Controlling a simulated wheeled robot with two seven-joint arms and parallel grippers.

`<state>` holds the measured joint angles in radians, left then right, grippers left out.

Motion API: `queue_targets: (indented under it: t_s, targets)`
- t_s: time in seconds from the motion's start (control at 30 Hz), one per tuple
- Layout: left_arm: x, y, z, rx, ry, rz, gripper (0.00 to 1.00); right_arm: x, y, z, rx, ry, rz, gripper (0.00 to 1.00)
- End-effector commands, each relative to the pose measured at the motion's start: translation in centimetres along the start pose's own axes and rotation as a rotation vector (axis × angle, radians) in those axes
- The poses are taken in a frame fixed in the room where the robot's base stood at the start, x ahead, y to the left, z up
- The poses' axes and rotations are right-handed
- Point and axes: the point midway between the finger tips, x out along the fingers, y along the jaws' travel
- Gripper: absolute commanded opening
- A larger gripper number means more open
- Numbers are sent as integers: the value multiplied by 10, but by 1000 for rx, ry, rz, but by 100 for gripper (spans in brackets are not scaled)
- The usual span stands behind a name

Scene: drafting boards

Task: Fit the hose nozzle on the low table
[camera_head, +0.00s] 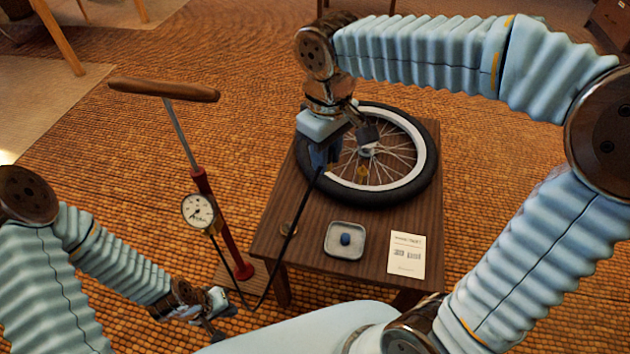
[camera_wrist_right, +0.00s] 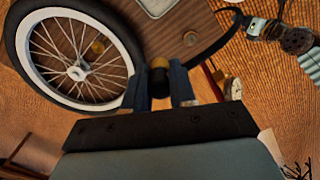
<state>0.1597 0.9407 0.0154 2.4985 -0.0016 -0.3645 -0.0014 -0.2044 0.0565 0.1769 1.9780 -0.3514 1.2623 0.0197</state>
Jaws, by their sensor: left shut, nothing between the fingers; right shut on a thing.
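My right gripper (camera_head: 322,158) is shut on the hose nozzle, over the left side of the wheel (camera_head: 425,150). In the right wrist view the nozzle (camera_wrist_right: 159,78) is a dark cylinder with a brass end, between the fingers. The black hose (camera_head: 295,215) runs from it past the table's left edge towards the pump. The wheel lies flat on the low wooden table (camera_head: 385,218); I cannot make out its valve. The pump (camera_head: 232,240) is red, with a wooden handle and a round gauge (camera_head: 198,210). My left gripper (camera_head: 222,312) is shut and empty, low in front of the pump.
A grey dish (camera_head: 333,250) holding a small blue cap (camera_head: 346,239) and a printed card (camera_head: 407,255) lie on the table's front part. A small brass round piece (camera_head: 289,229) is near its left edge. Carpet around the table is mostly open.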

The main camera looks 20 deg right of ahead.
Motion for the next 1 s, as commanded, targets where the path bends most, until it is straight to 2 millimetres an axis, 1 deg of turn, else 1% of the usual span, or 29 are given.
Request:
queue_targets:
  t_s: [0.53, 0.8, 1.0]
  targets:
    - [-1, 0, 0, 0, 0, 0, 0, -1, -1, 0, 1, 0, 0, 0]
    - [-16, 6, 0, 0, 0, 0, 0, -19, -1, 0, 0, 0, 0, 0]
    - [-16, 6, 0, 0, 0, 0, 0, -19, -1, 0, 0, 0, 0, 0]
